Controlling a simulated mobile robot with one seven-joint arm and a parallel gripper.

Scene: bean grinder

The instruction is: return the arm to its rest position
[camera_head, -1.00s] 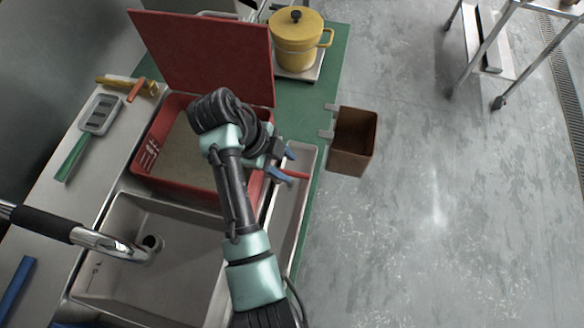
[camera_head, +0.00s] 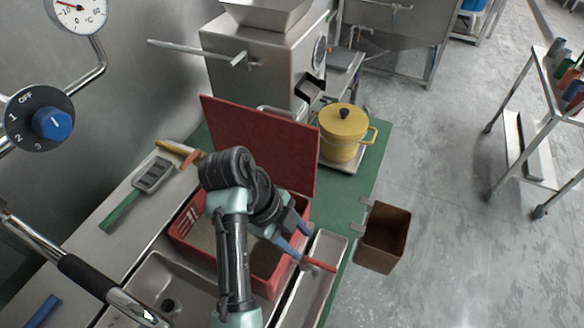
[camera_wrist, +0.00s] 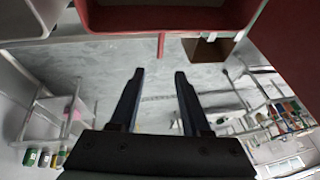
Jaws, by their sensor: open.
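My arm reaches over the red box (camera_head: 182,232), whose lid (camera_head: 262,148) stands open. My gripper (camera_head: 303,243) is at the box's right side, above the edge of the long metal tray (camera_head: 326,262). Its blue fingers are apart with nothing seen between them. In the wrist view my gripper (camera_wrist: 160,72) is open and empty, with floor behind the fingers. The red box (camera_wrist: 160,17) shows there along the top. My arm hides part of the box's inside. A red piece (camera_head: 318,265) shows beside the fingertips; I cannot tell what it belongs to.
A yellow pot (camera_head: 343,133) stands behind the box on the green counter (camera_head: 368,180). A brown bin (camera_head: 383,238) hangs at the counter's right edge. A metal machine (camera_head: 265,75) is at the back. A sink (camera_head: 165,290) lies front left. Open floor (camera_head: 450,260) is to the right.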

